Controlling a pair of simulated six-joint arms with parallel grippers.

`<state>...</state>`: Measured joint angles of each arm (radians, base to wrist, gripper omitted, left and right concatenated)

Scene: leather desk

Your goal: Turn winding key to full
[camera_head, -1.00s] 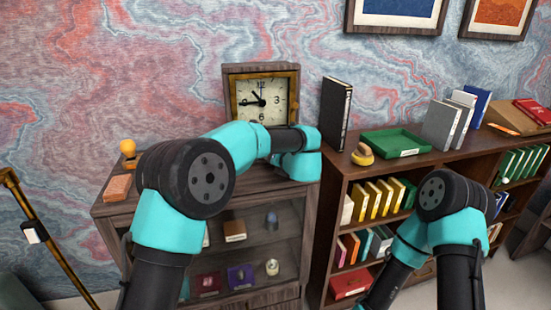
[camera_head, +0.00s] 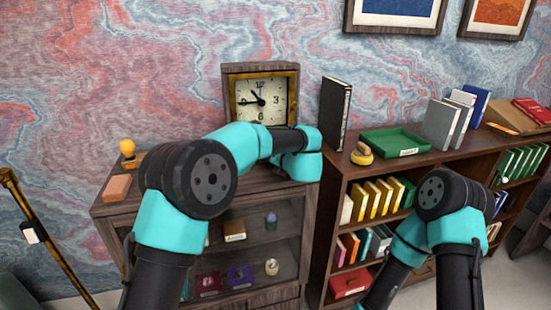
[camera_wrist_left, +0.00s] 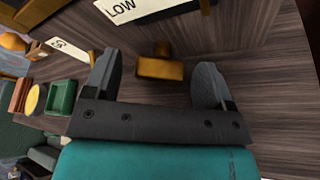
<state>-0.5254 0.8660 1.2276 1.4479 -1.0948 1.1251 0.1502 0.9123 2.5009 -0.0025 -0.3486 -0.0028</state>
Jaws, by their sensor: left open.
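The winding key (camera_wrist_left: 160,66) is a small brass-coloured bar on a short stem, against a brown wood-grain surface in the left wrist view. My left gripper (camera_wrist_left: 158,78) is open, with one grey finger on each side of the key and a visible gap to both. A white label reading "LOW" (camera_wrist_left: 122,8) lies just beyond the key. In the head view, a square wooden clock (camera_head: 262,98) with a brass front frame stands on the cabinet. My left arm crosses in front of its base; the left gripper and key are hidden there. My right gripper is outside both views.
A glass-fronted cabinet (camera_head: 110,209) stands below the clock. An orange-knobbed object (camera_head: 127,148) and a reddish block (camera_head: 117,187) are on its left top. A black book (camera_head: 334,113), green tray (camera_head: 392,143) and yellow round object (camera_head: 362,155) stand on the bookcase at right.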

